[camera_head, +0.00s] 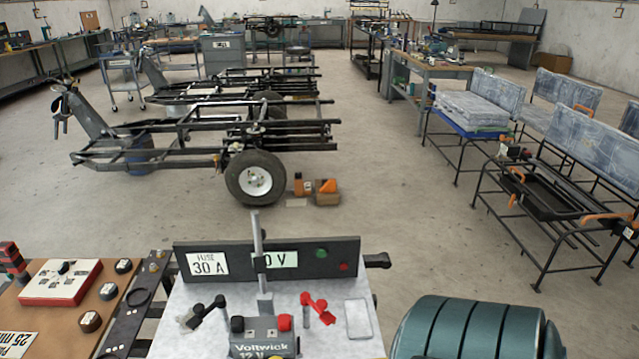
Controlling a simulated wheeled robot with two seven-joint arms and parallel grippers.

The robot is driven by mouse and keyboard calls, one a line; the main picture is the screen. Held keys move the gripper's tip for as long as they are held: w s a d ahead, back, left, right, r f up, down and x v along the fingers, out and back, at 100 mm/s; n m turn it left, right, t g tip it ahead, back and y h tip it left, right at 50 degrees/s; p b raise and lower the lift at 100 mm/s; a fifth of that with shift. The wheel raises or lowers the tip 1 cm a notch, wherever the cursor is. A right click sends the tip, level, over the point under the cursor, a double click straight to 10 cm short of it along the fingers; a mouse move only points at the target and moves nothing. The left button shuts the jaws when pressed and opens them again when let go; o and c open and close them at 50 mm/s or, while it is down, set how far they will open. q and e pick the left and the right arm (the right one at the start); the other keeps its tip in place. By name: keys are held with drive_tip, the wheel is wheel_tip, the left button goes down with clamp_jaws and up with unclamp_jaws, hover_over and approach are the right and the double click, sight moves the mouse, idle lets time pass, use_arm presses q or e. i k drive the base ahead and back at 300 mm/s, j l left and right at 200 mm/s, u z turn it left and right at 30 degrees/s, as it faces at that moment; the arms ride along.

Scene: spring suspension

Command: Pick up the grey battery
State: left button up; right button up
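The grey battery (264,348) stands at the bottom middle on a light grey bench top (190,340), its lower part cut off by the picture edge. Its label reads "Voltwick 12 V". It has a black terminal cap on the left and a red one on the right. A black clamp (203,312) lies to its left and a red clamp (318,308) to its right, both apart from the terminals as far as I can tell. A grey upright post (258,250) rises just behind the battery. Neither of my grippers shows in this view.
A dark panel (340,258) marked 30 A stands behind the battery. A green ribbed cylinder (470,328) is close on the right. A brown board (40,325) with a red-and-white box (62,282) is on the left. Trailer frames (200,135) and benches stand beyond open floor.

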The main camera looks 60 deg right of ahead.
sight(261, 338)
drive_tip(key=i+z, duration=0.1)
drive_tip(key=z, duration=0.9)
drive_tip(key=i+z, duration=0.15)
drive_tip(key=z, duration=0.3)
drive_tip(key=j+z, duration=0.1)
drive_tip(key=j, duration=0.15)
drive_tip(key=k, duration=0.05)
